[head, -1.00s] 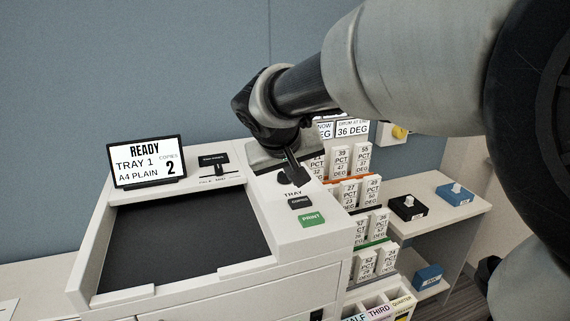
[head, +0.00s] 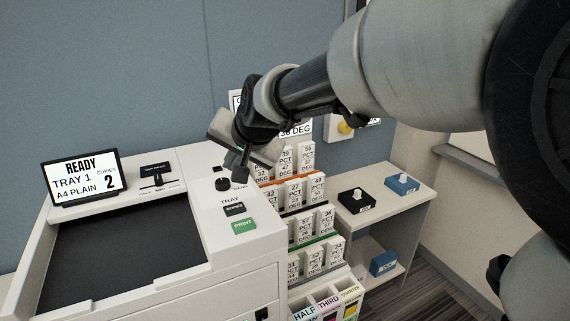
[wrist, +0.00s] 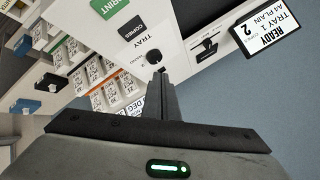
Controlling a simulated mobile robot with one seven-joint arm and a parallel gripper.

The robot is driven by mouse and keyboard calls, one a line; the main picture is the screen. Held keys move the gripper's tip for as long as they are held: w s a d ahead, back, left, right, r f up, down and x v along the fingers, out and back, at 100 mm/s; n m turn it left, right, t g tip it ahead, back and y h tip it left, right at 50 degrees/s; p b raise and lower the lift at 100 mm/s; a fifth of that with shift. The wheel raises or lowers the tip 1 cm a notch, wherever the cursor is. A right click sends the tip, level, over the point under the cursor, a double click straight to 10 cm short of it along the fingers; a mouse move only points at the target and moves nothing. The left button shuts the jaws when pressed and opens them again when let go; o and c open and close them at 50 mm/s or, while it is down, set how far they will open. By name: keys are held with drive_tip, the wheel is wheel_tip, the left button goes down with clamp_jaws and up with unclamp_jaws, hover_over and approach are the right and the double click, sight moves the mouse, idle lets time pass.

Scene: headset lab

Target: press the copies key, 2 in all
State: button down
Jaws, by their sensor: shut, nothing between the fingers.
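The copies key (head: 235,209) is a dark key on the white control panel of the copier, between the tray knob (head: 222,184) and the green print key (head: 243,225). In the wrist view the copies key (wrist: 131,28) lies beyond the fingertips. The display (head: 84,178) reads READY, TRAY 1, A4 PLAIN, COPIES 2. My gripper (head: 240,165) is shut and empty, pointing down above the panel near the tray knob. In the wrist view my gripper's closed fingers (wrist: 160,80) point toward the knob, apart from the copies key as far as I can tell.
A small lever (head: 155,175) sits right of the display. The dark copier bed (head: 125,240) fills the left. Racks of white labelled blocks (head: 295,195) stand right of the copier. A shelf (head: 400,210) holds a black box (head: 356,201) and blue boxes (head: 402,184).

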sight(237, 210)
drive_tip(key=shift+f, duration=0.1)
idle(0.3)
wheel_tip(237, 210, down, 9)
drive_tip(key=b, duration=0.7)
drive_tip(key=shift+r, duration=0.2)
drive_tip(key=shift+f, duration=0.15)
idle(1.5)
drive_tip(key=shift+f+b, duration=0.3)
drive_tip(key=shift+b, duration=0.15)
drive_tip(key=shift+f+b, duration=0.45)
drive_tip(key=shift+f, duration=0.05)
idle(0.4)
drive_tip(key=shift+r, duration=0.15)
drive_tip(key=shift+r+p, duration=0.75)
drive_tip(key=shift+r, duration=0.05)
drive_tip(key=shift+r+p, duration=1.95)
drive_tip(key=shift+r, duration=0.55)
